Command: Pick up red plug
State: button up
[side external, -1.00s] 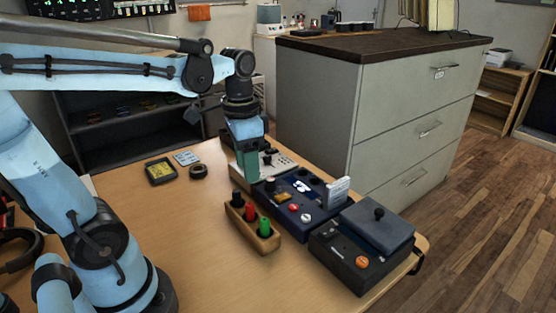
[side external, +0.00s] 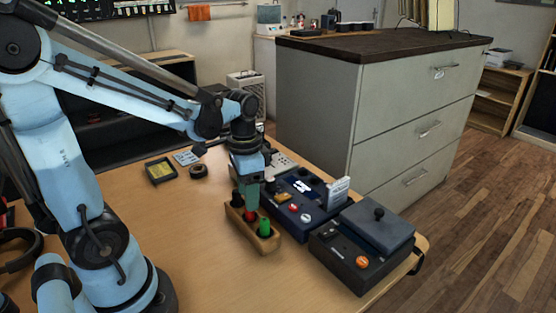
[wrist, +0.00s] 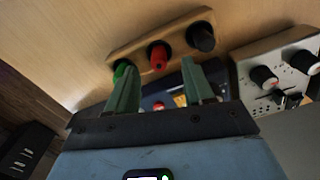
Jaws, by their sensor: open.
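The red plug (side external: 250,216) stands upright in a wooden holder (side external: 268,246), between a black plug (side external: 237,199) and a green plug (side external: 265,227). My gripper (side external: 252,205) is just above the red plug, pointing down, and partly hides it in the side view. In the wrist view, the red plug (wrist: 158,58) shows between the two green fingers, which are apart with nothing between them. The green plug (wrist: 122,70) is partly hidden by the left finger there, and the black plug (wrist: 200,37) is to the right.
A blue box with knobs (side external: 305,205) stands right behind the holder. A dark box with an orange button (side external: 350,262) is to the right. A white knob panel (wrist: 285,75) is beside the holder. A yellow-faced meter (side external: 160,171) and a black ring (side external: 198,171) lie further left.

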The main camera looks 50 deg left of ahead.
aim_at(250, 215)
jog(key=shift+d+f, duration=0.1)
jog(key=shift+f, duration=2.05)
grip_shut()
